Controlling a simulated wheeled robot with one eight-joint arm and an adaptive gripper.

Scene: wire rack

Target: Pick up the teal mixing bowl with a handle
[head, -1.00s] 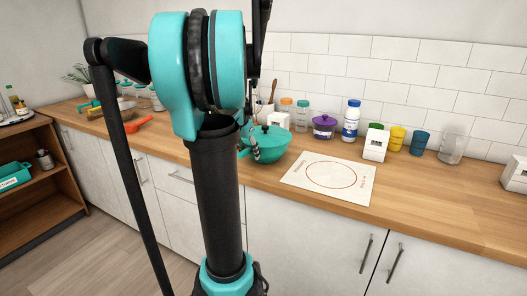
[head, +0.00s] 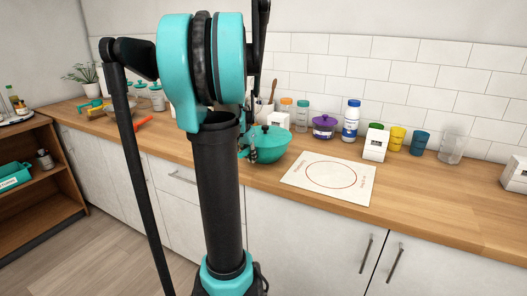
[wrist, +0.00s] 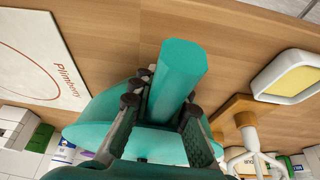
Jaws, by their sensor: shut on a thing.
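The teal mixing bowl (head: 270,147) stands on the wooden counter, just left of the white sheet with a red circle. Its thick teal handle (wrist: 180,72) points up the picture in the wrist view, and part of the bowl's body (wrist: 92,116) shows behind my fingers. My gripper (wrist: 162,102) is shut on the handle, with dark fingertips on both sides of it. In the head view my gripper (head: 252,152) is small at the bowl's left side, partly hidden by my arm. I cannot tell a gap between bowl and counter.
The white sheet (head: 312,188) lies right of the bowl. A purple pot (head: 324,127), a blue-and-white bottle (head: 351,120), a white box (head: 375,145) and several cups stand behind it. An orange utensil (head: 143,124) lies to the left.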

